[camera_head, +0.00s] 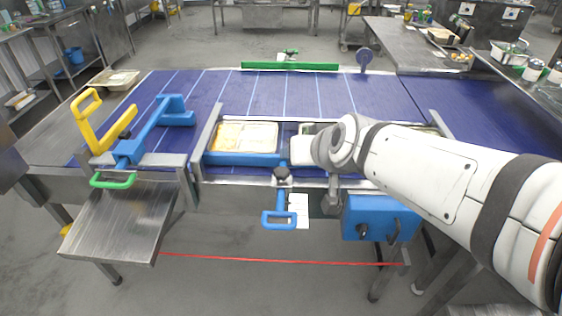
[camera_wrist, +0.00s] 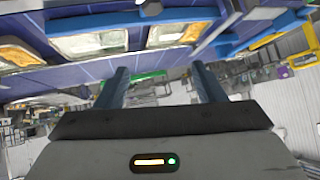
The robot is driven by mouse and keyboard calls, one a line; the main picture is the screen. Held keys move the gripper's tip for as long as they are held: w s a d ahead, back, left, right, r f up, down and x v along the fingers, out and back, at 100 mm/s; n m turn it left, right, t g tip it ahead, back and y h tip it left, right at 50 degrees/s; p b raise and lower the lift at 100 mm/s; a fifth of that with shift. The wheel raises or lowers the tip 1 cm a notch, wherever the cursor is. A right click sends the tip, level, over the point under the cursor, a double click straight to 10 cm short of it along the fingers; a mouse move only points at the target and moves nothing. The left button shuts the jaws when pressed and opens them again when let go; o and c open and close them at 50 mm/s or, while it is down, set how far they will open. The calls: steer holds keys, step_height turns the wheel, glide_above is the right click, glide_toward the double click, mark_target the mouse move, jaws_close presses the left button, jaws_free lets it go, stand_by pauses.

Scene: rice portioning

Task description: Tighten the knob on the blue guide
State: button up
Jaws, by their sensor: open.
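The blue guide (camera_head: 240,159) runs along the front of the food trays on the conveyor in the head view. A dark knob (camera_head: 282,173) sits on it, above a blue loop handle (camera_head: 279,219). In the wrist view, a blue bar (camera_wrist: 90,21) crosses the top, with a small rounded fitting (camera_wrist: 150,8) on it; I cannot tell whether this is the same knob. My gripper (camera_wrist: 160,68) is open, with nothing visible between its two fingers. In the head view my arm reaches in from the right and ends right of the knob; the fingers are not clear there.
A yellow handle (camera_head: 88,105) and another blue T-shaped guide (camera_head: 155,125) stand at the left. Trays of food (camera_head: 228,136) lie behind the guide. A green bar (camera_head: 290,66) crosses the belt's far side. A blue box (camera_head: 380,218) hangs at the front, below my arm.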

steer(key=w+a+f+t+b, duration=0.3)
steer(key=w+a+f+b, duration=0.1)
steer(key=w+a+b, duration=0.1)
steer(key=m+t+h+b, duration=0.5)
steer(key=h+b, duration=0.5)
steer(key=b, duration=0.8)
glide_toward(278, 179)
steer(key=shift+m+g, duration=0.3)
steer(key=shift+m, duration=0.4)
steer(key=x, duration=0.4)
steer(key=shift+w+a+r, duration=0.15)
steer(key=shift+w+r, duration=0.05)
steer(key=shift+w, duration=0.2)
steer(key=shift+w+h, duration=0.1)
steer(key=shift+h, duration=0.2)
steer(key=b+x, duration=0.1)
steer(key=x, duration=0.6)
steer(key=shift+w+d+b, duration=0.15)
steer(key=shift+d+b, duration=0.15)
steer(key=shift+b, duration=0.05)
steer(key=shift+r, duration=0.1)
steer(key=shift+c, duration=0.5)
